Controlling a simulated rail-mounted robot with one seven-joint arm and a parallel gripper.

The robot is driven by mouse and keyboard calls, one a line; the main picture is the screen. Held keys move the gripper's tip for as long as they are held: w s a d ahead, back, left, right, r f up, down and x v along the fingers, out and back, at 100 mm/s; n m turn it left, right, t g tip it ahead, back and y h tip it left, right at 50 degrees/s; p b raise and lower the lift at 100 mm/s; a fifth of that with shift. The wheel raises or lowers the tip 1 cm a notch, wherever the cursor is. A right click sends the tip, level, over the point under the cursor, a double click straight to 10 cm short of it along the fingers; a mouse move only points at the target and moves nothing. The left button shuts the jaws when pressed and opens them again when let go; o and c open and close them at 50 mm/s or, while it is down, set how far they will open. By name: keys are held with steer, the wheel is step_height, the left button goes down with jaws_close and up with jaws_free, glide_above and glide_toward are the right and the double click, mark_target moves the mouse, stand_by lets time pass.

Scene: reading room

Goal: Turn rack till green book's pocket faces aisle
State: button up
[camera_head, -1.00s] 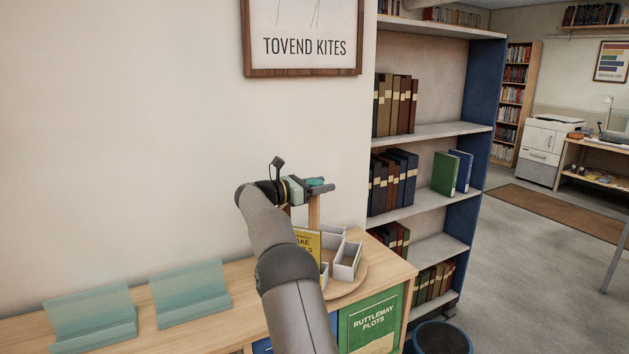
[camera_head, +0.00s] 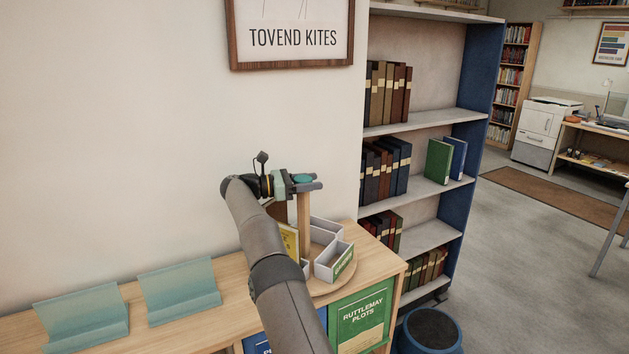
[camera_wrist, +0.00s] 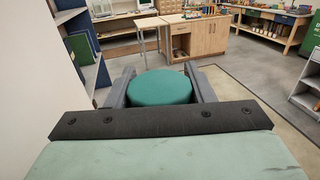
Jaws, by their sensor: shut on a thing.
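The rack is a small turning stand with a round wooden base (camera_head: 341,287), a wooden post (camera_head: 303,226) and grey-white pockets (camera_head: 326,266). It stands on the right end of a wooden cabinet. My gripper (camera_head: 305,183) is shut on the teal knob (camera_head: 303,178) atop the post; the wrist view shows the round knob (camera_wrist: 161,87) between both fingers. A yellow book (camera_head: 289,240) stands on the left side, partly behind my arm. A small green piece with lettering, likely the green book (camera_head: 343,261), shows in the right front pocket. My arm hides part of the rack.
The cabinet top (camera_head: 240,285) holds two teal stands (camera_head: 180,290) to the left. A green "Ruttlemay Plots" panel (camera_head: 361,318) is on its front. A tall bookshelf (camera_head: 425,195) stands behind right, with another green book (camera_head: 438,160). A blue-rimmed stool (camera_head: 432,331) stands on the floor.

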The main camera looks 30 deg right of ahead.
steer(key=o, duration=1.4)
steer(key=shift+r, duration=0.1)
step_height(320, 180, up, 3)
steer(key=shift+f+p, duration=0.1)
steer(key=shift+p, duration=0.4)
steer(key=shift+s+b, duration=0.25)
steer(key=shift+b, duration=0.85)
steer(key=s+a+r+b, duration=0.1)
steer(key=s+r+b, duration=0.2)
steer(key=s+b, duration=0.1)
steer(key=s+a+r+b, duration=0.2)
steer(key=s+r+b, duration=0.1)
steer(key=s+b, duration=0.1)
steer(key=s+a+r+b, duration=0.2)
steer(key=s+r+b, duration=0.2)
steer(key=shift+s, duration=0.3)
